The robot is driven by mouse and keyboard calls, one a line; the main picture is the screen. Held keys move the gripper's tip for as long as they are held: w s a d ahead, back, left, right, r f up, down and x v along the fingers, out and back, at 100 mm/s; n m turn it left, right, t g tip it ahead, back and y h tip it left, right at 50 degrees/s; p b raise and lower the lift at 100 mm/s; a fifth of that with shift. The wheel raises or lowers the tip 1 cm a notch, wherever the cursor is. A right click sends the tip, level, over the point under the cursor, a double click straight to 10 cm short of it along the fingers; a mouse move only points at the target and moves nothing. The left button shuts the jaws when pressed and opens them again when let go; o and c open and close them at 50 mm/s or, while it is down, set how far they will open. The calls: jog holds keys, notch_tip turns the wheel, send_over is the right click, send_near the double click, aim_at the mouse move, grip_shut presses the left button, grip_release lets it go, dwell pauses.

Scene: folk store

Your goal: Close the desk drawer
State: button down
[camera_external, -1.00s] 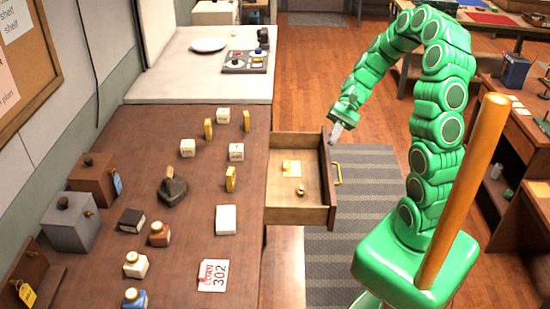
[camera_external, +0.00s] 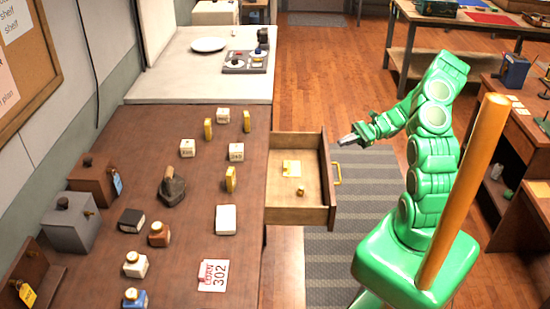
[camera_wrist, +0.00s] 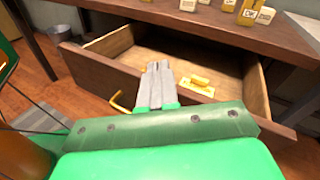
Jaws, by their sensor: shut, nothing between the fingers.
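The desk drawer (camera_external: 296,215) stands pulled out from the right side of the brown desk (camera_external: 200,240). Its yellow handle (camera_external: 338,174) is on the drawer front, and the handle also shows in the wrist view (camera_wrist: 120,101). Inside lie a yellow item (camera_external: 291,168) and a small brown-gold piece (camera_external: 300,190). My gripper (camera_external: 345,141) is shut and empty, near the far end of the drawer front. In the wrist view its fingers (camera_wrist: 157,70) point toward the drawer and cover part of the drawer front. I cannot tell whether they touch it.
Small blocks, bottles, a stamp (camera_external: 172,188) and a red-and-white "302" tag (camera_external: 213,275) lie on the desktop. A striped grey mat (camera_external: 350,240) covers the floor beside the drawer. Another desk (camera_external: 525,130) stands at the right.

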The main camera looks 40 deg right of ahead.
jog(key=s+d+f+m+t+h, duration=0.1)
jog(key=s+d+f+m+t, duration=0.1)
jog(key=d+f+m+t, duration=0.3)
jog(key=s+d+f+m+t+h, duration=0.2)
jog(key=s+d+f+m, duration=0.1)
jog(key=d+f, duration=0.35)
send_near(310, 167)
notch_tip(310, 167, up, 3)
jog(key=shift+r, duration=0.2)
jog(key=shift+a, duration=0.1)
jog(key=x, duration=2.4)
jog(key=shift+w+r, duration=0.2)
jog(key=shift+r, duration=0.05)
jog(key=shift+w+a, duration=0.1)
jog(key=shift+w, duration=0.05)
jog(key=shift+w+a+r, duration=0.1)
jog(key=shift+a+r, duration=0.05)
jog(key=v, duration=1.5)
jog(key=shift+a+f, duration=0.1)
jog(key=shift+f, duration=0.2)
